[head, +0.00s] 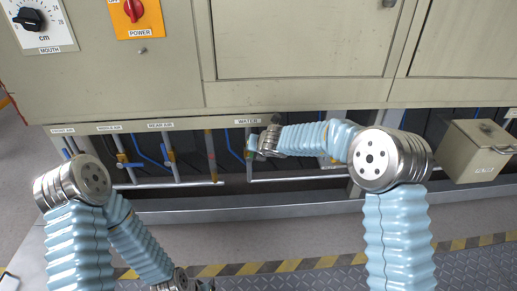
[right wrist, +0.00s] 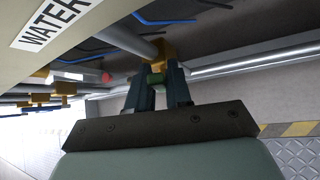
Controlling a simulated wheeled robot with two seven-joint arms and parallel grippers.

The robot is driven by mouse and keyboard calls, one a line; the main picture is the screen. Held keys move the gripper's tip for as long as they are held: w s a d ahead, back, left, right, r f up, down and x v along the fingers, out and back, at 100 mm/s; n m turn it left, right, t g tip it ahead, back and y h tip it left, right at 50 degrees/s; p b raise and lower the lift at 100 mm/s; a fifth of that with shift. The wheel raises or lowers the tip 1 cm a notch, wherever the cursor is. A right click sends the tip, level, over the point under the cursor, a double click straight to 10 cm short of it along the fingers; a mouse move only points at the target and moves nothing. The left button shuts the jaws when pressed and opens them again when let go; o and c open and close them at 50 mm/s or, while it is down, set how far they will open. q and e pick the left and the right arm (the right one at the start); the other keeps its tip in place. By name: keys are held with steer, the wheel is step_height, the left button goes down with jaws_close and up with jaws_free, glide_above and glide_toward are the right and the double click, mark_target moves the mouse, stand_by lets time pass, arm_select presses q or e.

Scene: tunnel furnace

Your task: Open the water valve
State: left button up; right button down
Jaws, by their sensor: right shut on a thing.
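The WATER label (head: 247,121) is on the furnace's lower ledge, and it also shows in the right wrist view (right wrist: 55,20). Below it my right gripper (head: 253,143) reaches in from the right, under the ledge. In the right wrist view its two dark fingers (right wrist: 158,88) are shut on the water valve, with a green part between them. The valve's brass body (right wrist: 163,55) sits just beyond the fingertips on a grey pipe (right wrist: 125,38). The handle's exact angle is mostly hidden by the fingers. My left gripper (head: 203,286) is low, cut by the bottom edge, far from the valve.
Other pipes with brass valves and blue lines (head: 122,160) stand left of the water pipe. A horizontal silver pipe (head: 165,184) runs low along the front. A beige box (head: 478,152) protrudes at right. The floor in front is clear, with a yellow-black stripe (head: 240,268).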

steer(key=shift+a+r+n+h+p, duration=0.2)
steer(key=shift+a+n+h+p, duration=0.4)
steer(key=shift+a+h+p, duration=0.4)
steer(key=shift+h+p, duration=0.3)
steer(key=shift+h, duration=0.2)
steer(key=shift+f, duration=0.1)
steer(key=c, duration=1.1)
jaws_free()
steer(key=v, duration=1.4)
steer(key=shift+a+p, duration=0.15)
steer(key=shift+p, duration=0.15)
